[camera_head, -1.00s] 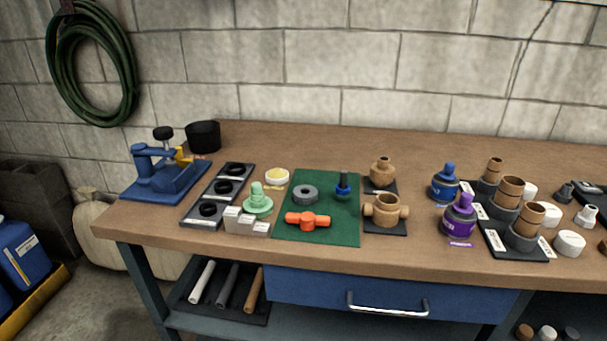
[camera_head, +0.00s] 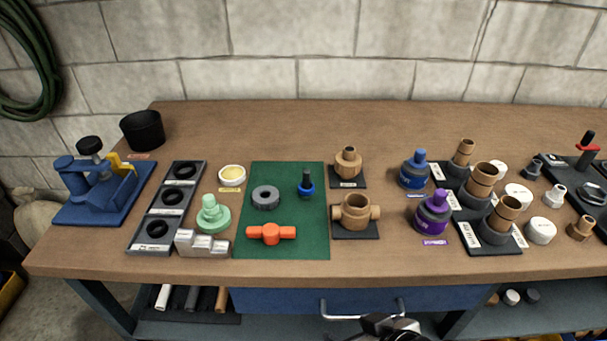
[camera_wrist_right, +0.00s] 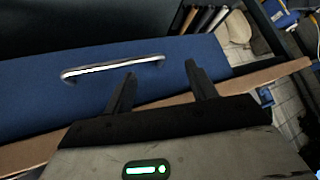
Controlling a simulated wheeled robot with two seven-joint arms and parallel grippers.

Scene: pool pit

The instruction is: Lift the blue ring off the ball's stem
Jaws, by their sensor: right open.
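A small dark upright stem (camera_head: 307,175) stands on the right part of the green mat (camera_head: 283,212). A bright blue ring (camera_head: 306,190) sits low around it; any ball is too small to make out. My right gripper (camera_head: 391,327) shows only in part at the bottom edge of the head view, in front of the bench and well away from the ring. In the right wrist view my right gripper (camera_wrist_right: 160,69) is open and empty, its two dark fingers apart in front of the blue drawer (camera_wrist_right: 110,75). My left gripper is not in view.
On the mat lie a grey ring (camera_head: 265,197) and an orange handle piece (camera_head: 271,234). Brown valve bodies (camera_head: 355,213) stand right of the mat, and blue and purple bottles (camera_head: 431,215) beyond. The drawer handle (camera_head: 362,314) juts out below.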

